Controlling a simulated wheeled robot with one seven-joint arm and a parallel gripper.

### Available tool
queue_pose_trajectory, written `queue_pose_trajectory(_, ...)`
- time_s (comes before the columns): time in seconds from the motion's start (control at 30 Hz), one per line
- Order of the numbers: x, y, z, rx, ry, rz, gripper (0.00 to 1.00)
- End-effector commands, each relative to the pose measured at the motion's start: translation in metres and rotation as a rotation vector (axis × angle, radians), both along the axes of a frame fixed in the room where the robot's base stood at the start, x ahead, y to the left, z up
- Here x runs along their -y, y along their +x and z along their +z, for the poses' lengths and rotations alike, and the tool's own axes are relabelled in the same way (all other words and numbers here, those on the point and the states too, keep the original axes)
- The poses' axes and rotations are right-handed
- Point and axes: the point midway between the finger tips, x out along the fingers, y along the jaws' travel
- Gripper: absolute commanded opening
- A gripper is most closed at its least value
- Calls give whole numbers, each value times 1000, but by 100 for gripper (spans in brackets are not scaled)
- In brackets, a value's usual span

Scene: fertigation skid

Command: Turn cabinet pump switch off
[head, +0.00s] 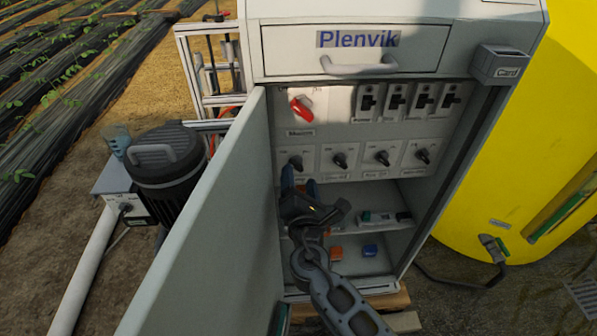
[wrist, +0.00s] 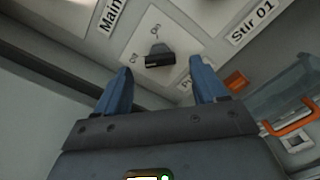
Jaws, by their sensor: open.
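The pump switch (head: 296,163) is a small black rotary knob on a white plate, leftmost in the lower row inside the open cabinet. In the wrist view the knob (wrist: 159,56) lies beyond and between the fingertips. Two small position marks show by it; I cannot read its setting for certain. A label starting with "P" is partly hidden by the right finger. My gripper (head: 300,184) is open and empty, just below the switch in the head view. Its blue fingers also show in the wrist view (wrist: 160,74), seemingly apart from the knob.
The open cabinet door (head: 215,215) stands close on the left. A red main switch (head: 301,108) sits above, with several breakers to its right. More black knobs (head: 340,160) line the same row. A shelf (head: 400,192) lies below; a yellow tank (head: 525,140) stands right.

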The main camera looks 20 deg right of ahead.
Motion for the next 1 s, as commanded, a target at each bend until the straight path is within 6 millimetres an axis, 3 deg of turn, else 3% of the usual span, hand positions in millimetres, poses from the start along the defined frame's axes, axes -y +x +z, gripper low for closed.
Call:
queue_pose_trajectory(0.23,-10,-30,-1,-1,1,1,70)
queue_pose_trajectory(0.87,-11,-36,-1,-2,7,1,70)
queue_pose_trajectory(1.0,-9,-58,-18,-27,96,15,70)
